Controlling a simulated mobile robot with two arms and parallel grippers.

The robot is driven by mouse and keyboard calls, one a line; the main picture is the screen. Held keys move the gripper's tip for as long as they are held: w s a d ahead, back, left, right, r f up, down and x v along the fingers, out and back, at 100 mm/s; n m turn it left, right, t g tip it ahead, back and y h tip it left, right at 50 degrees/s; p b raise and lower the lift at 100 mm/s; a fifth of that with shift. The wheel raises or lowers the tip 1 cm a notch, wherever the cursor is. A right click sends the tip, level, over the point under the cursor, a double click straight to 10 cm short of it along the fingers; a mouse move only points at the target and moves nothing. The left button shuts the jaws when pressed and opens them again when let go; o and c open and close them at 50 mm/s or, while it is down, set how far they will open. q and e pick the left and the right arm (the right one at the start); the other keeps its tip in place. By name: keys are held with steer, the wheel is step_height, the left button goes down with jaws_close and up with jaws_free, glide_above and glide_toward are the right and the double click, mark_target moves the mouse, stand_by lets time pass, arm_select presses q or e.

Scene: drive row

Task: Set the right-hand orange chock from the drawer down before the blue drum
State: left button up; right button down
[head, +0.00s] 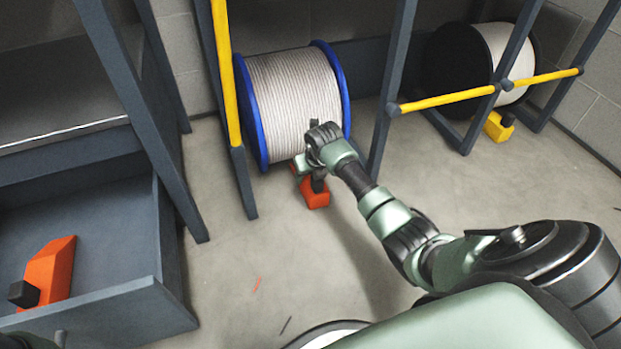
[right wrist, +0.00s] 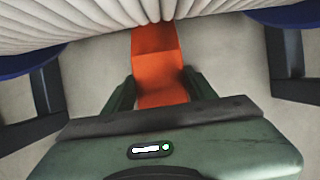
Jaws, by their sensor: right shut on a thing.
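The blue drum (head: 341,88) is a reel with blue flanges wound with pale rope, standing upright in the rack bay. My right gripper (head: 311,176) is low in front of it, shut on an orange chock (head: 318,199). In the right wrist view the chock (right wrist: 157,66) lies between the two fingers (right wrist: 158,92), its far end close to the rope winding. Whether it touches the drum or bears fully on the floor I cannot tell. Another orange chock (head: 52,268) with a black block lies in the open drawer (head: 110,225). My left gripper is not in view.
Dark rack posts (head: 243,180) stand on both sides of the drum. A yellow rail (head: 445,99) crosses at right. A black drum (head: 455,62) with a yellow chock (head: 498,126) stands farther right. The floor (head: 235,250) between drawer and right arm is mostly clear.

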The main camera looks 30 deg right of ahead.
steer(key=shift+c, duration=2.4)
jaws_free()
steer(key=p+v, duration=0.8)
steer(key=v, duration=0.3)
steer(key=shift+r, duration=0.1)
steer(key=shift+s+a+r+p, duration=0.1)
steer(key=shift+s+r+p, duration=0.2)
steer(key=shift+r+p, duration=0.1)
